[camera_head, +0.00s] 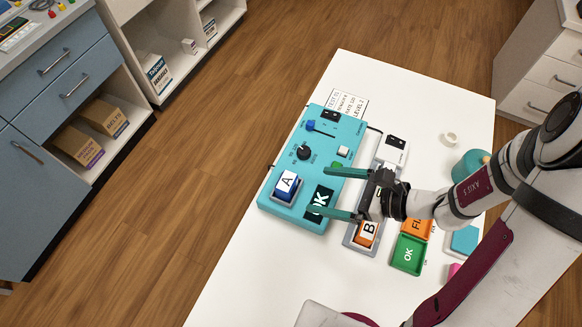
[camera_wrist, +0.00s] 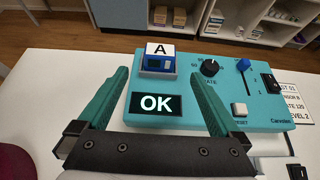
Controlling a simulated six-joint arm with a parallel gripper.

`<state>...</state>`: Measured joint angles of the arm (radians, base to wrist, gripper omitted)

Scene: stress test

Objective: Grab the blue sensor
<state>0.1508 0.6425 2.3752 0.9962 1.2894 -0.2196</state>
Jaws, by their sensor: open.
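The blue sensor (camera_head: 287,187) has a white top marked "A" and sits in the near left corner of a teal test device (camera_head: 345,130). In the wrist view the blue sensor (camera_wrist: 158,64) is upright, just beyond the fingertips and roughly centred between them. My gripper (camera_head: 318,191) is open and empty, with its green fingers stretched over the device towards the sensor. In the wrist view my gripper (camera_wrist: 161,74) has the lit "OK" display (camera_wrist: 156,104) between its fingers. The sensor is apart from both fingers.
A grey unit holds an orange block marked "B" (camera_head: 367,234) under my gripper. Beside it are a green "OK" tray (camera_head: 408,256) and an orange tray (camera_head: 418,226). The device carries a black knob (camera_wrist: 209,68) and a blue slider (camera_wrist: 243,64). The table (camera_head: 250,262) is bare at front left.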

